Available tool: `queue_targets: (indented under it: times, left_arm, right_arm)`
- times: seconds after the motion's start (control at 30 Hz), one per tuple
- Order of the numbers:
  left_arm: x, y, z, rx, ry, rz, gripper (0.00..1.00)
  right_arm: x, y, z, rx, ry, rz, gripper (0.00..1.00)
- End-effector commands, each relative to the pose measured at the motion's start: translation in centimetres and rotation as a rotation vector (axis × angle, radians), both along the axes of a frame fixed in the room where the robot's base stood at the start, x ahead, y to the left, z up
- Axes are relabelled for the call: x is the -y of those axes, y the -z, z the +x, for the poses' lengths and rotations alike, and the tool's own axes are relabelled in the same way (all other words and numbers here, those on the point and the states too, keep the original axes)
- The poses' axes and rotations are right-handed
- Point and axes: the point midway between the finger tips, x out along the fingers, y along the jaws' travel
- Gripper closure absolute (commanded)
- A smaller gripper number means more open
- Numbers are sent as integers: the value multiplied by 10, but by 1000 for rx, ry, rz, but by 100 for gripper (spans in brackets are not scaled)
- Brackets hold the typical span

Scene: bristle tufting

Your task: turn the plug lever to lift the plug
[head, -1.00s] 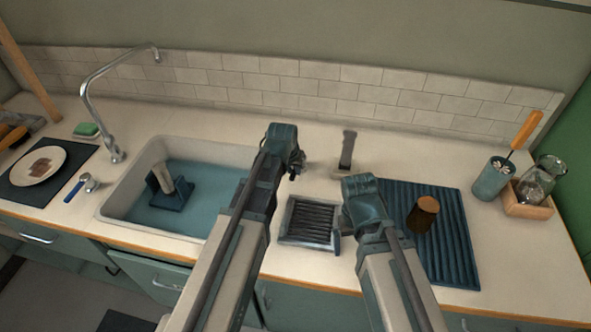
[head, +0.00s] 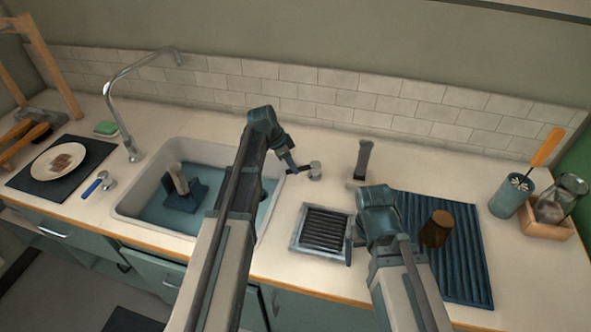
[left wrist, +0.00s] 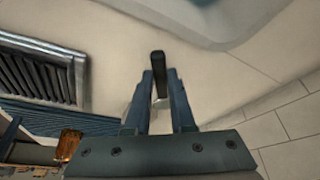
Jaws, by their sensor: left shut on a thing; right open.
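The plug lever is a round metal knob (head: 315,170) with a dark handle, on the counter just right of the sink (head: 128,212). My left gripper (head: 291,168) is shut on the dark handle, on the knob's left side. In the left wrist view the dark handle (left wrist: 158,62) stands between the two fingers of my left gripper (left wrist: 161,85). My right gripper (head: 362,238) is open and empty, low beside the metal grate.
A metal-framed grate (head: 325,229) lies between my arms. An upright grey-handled tool (head: 362,160) stands behind it. A ribbed blue mat (head: 465,262) bears a brown cup (head: 436,228). A blue block (head: 182,195) sits in the sink.

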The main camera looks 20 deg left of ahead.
Motion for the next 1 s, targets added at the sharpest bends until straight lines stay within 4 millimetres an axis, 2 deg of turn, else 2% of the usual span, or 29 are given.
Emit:
queue_targets:
  times: [0.1, 0.43, 1.0]
  left_arm:
    - [-5, 0, 10, 0, 90, 1, 100]
    - [-10, 0, 22, 0, 268, 1, 100]
    - [-10, 0, 25, 1, 334, 3, 100]
  right_arm:
    - [0, 0, 0, 0, 0, 0, 0]
    - [0, 0, 0, 0, 0, 0, 0]
    - [0, 0, 0, 0, 0, 0, 0]
